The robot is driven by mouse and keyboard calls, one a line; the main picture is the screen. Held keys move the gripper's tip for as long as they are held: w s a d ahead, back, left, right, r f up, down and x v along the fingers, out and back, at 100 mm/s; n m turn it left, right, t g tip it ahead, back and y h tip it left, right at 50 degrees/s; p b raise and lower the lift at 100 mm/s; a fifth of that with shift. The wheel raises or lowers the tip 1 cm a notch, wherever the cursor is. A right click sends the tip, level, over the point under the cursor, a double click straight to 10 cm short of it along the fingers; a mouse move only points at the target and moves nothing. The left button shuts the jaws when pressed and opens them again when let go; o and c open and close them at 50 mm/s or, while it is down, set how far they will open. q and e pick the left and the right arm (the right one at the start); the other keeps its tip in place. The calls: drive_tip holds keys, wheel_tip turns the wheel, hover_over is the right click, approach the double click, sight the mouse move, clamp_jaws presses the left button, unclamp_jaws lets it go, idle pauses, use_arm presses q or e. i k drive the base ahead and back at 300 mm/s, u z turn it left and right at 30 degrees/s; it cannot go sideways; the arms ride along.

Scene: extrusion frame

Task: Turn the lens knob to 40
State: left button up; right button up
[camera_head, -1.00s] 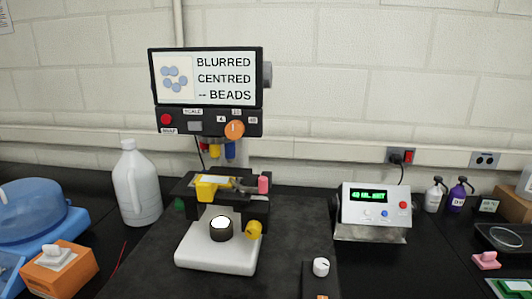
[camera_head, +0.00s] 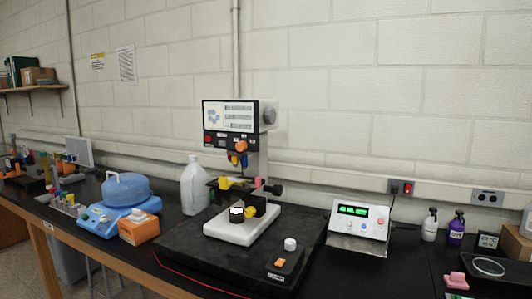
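The orange lens knob (camera_head: 241,146) is on the panel under the screen (camera_head: 228,114) of the microscope, at the middle of the head view. The marks around the knob are too small to read now. The screen shows bluish beads at its left and text lines too small to read. The microscope's white base (camera_head: 242,226) stands on a black mat, with a dark round piece with a white top (camera_head: 237,214) on it. Neither of my grippers shows in the view.
A white jug (camera_head: 195,188) stands left of the microscope, with a blue centrifuge-like device (camera_head: 126,190) and an orange box (camera_head: 139,229) further left. A grey box with a green display (camera_head: 358,218) stands right. A black control box with a white knob (camera_head: 290,244) sits at the mat's front right.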

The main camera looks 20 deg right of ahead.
sight(241, 146)
drive_tip(key=z, duration=0.85)
drive_tip(key=i, duration=0.4)
